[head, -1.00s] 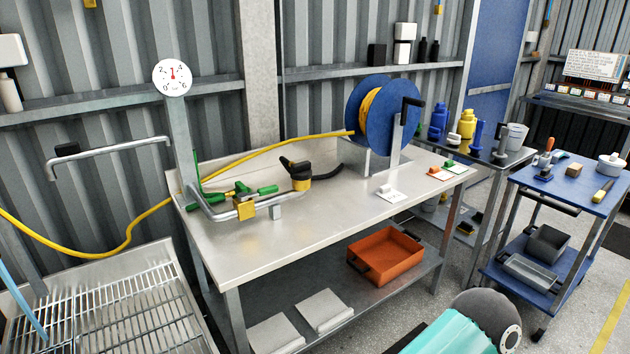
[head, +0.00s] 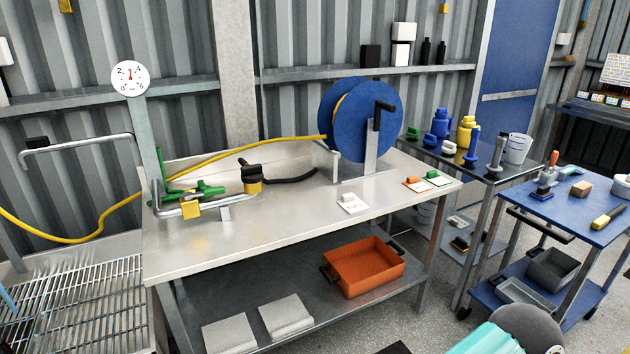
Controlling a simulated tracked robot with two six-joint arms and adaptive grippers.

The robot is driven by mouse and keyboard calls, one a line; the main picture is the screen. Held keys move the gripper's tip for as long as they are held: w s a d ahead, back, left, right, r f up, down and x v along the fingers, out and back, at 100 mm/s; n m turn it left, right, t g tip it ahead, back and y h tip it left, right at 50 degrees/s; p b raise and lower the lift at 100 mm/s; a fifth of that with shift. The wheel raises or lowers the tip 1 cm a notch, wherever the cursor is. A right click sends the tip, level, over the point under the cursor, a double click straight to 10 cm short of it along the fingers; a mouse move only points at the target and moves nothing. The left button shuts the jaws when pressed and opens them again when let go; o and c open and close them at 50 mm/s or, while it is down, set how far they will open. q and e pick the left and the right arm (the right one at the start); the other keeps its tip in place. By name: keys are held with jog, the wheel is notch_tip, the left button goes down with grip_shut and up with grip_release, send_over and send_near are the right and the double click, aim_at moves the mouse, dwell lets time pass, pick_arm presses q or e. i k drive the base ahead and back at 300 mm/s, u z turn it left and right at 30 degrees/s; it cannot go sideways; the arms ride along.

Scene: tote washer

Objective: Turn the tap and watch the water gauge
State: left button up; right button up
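The round white water gauge (head: 130,78) stands on a post behind the left end of the steel bench; its red needle points about straight up, between the 2 and the 4. Below it, green tap parts (head: 190,193) sit on a grey pipe (head: 170,212) over the bench, with a green lever (head: 160,165) upright beside the post. A yellow block (head: 191,210) hangs at the front of the pipe. Neither of my grippers shows in the head view.
The steel bench (head: 270,222) is clear in its middle. A yellow hose (head: 235,152) runs to a blue reel (head: 345,120). A wire-rack sink (head: 80,305) stands left, a blue trolley (head: 590,225) right. An orange tray (head: 365,270) sits on the lower shelf.

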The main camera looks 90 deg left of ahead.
aim_at(187, 196)
jog(key=z, duration=0.65)
jog(key=i, duration=0.2)
jog(key=u, duration=2.95)
jog(key=i, duration=0.15)
jog(key=u, duration=1.3)
jog(key=k, duration=0.3)
jog(key=u, duration=0.45)
jog(key=i, duration=1.4)
jog(key=z, duration=0.4)
